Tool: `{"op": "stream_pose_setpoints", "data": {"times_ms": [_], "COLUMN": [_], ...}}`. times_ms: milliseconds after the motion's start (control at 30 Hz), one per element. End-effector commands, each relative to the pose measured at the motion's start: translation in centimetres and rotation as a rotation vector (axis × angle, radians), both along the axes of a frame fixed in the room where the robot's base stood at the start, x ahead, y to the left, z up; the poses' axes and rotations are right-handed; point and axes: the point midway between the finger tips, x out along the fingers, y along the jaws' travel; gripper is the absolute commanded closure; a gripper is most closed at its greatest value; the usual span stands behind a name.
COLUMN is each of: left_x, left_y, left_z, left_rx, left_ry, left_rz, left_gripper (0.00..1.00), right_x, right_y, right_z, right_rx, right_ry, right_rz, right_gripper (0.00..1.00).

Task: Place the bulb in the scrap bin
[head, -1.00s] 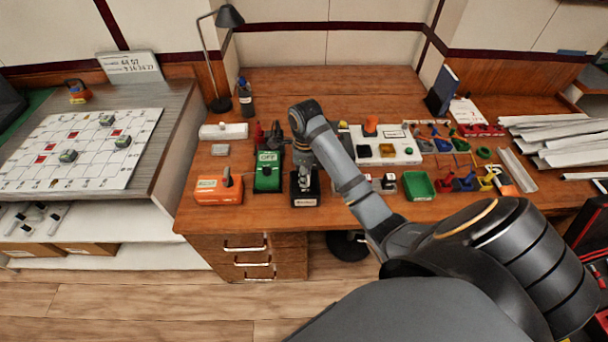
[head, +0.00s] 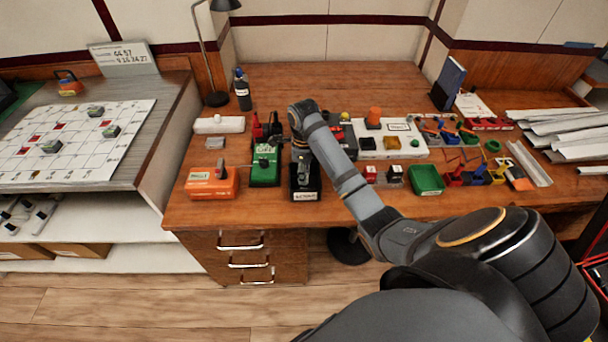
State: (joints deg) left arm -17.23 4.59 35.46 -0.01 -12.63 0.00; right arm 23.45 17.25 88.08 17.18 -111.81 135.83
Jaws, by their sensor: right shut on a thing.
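My right gripper (head: 303,168) reaches down at a black box (head: 304,191) with a white label, near the desk's front edge. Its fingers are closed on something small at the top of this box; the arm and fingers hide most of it. I cannot make out whether it is the bulb or a part of the box. A small yellow round thing (head: 345,117) shows behind the arm; I cannot tell whether it is a bulb. No container is clearly marked as the scrap bin. A green open tray (head: 426,181) stands right of the arm. My left gripper is out of view.
An orange box (head: 211,184) and a green box (head: 265,164) stand just left of the gripper. A dark bottle (head: 242,90) and a lamp (head: 214,60) stand behind. Small coloured bins and white strips (head: 560,130) crowd the right.

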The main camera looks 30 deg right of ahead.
Motion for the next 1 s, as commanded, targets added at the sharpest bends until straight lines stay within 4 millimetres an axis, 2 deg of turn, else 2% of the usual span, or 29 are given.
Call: {"op": "stream_pose_setpoints", "data": {"times_ms": [200,233,400,767,867,1000], "left_x": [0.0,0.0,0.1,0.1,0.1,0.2], "left_y": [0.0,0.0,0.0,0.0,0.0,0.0], "left_z": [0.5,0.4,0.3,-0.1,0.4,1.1], "left_rx": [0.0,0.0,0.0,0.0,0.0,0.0], "left_ry": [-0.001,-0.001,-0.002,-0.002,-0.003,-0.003], "left_rz": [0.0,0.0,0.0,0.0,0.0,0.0], "left_gripper": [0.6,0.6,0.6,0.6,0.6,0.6], "right_x": [0.0,0.0,0.0,0.0,0.1,0.1], "right_y": [0.0,0.0,0.0,0.0,-0.1,-0.1], "right_z": [-0.2,-0.3,-0.3,-0.1,1.1,3.6], "right_rx": [0.0,0.0,-0.001,-0.001,-0.001,-0.003], "right_ry": [0.0,0.0,-0.001,-0.001,-0.002,-0.004], "right_rz": [-0.001,-0.001,-0.001,0.0,-0.001,-0.001], "right_gripper": [1.0,0.75,0.55,0.55,0.55,0.55]}}
